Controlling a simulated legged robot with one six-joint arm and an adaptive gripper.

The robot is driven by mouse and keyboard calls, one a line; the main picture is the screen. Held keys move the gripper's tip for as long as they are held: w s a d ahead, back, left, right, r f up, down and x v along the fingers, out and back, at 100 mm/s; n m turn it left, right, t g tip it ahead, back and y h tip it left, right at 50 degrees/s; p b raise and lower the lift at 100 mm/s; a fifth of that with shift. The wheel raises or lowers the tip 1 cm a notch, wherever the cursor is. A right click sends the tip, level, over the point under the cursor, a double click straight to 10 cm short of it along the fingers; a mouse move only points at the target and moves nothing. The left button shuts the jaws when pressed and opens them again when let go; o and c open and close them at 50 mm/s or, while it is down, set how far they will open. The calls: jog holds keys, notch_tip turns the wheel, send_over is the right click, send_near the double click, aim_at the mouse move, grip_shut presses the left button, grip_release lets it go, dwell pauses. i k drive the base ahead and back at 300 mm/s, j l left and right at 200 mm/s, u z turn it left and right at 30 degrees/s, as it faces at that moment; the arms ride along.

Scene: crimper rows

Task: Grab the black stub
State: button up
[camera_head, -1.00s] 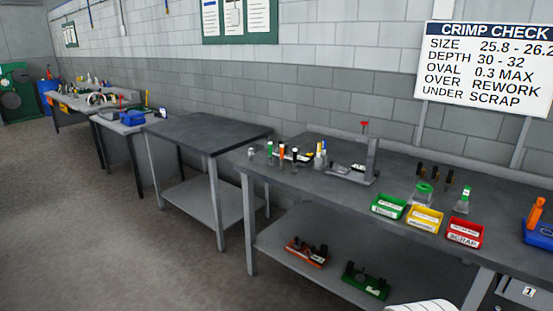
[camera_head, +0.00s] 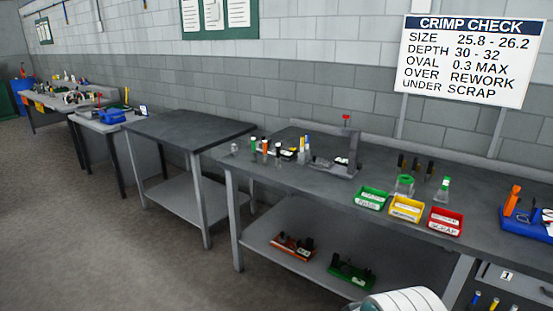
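Several small upright stubs stand at the left end of the near workbench (camera_head: 300,190). One is a dark stub with a pale band (camera_head: 278,150); beside it are a green-topped stub (camera_head: 253,143) and an orange-topped stub (camera_head: 265,147). Three thin dark upright pieces (camera_head: 416,164) stand in a row near the wall, behind the coloured bins. Which of these dark pieces is the black stub I cannot tell at this size. My gripper is not in view; a white rounded part, probably of my arm, shows at the bottom edge.
Green (camera_head: 371,199), yellow (camera_head: 405,209) and red (camera_head: 445,221) bins line the bench front. A blue tray (camera_head: 527,226) lies right. An empty table (camera_head: 187,127) stands left; floor in front is clear.

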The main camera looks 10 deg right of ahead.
aim_at(278, 166)
jog(key=i+j+z, duration=0.45)
jog(key=i+j, duration=0.6)
jog(key=i, duration=0.5)
jog(key=i+j+z, duration=0.5)
jog(key=i+j, duration=0.9)
jog(key=j, duration=0.15)
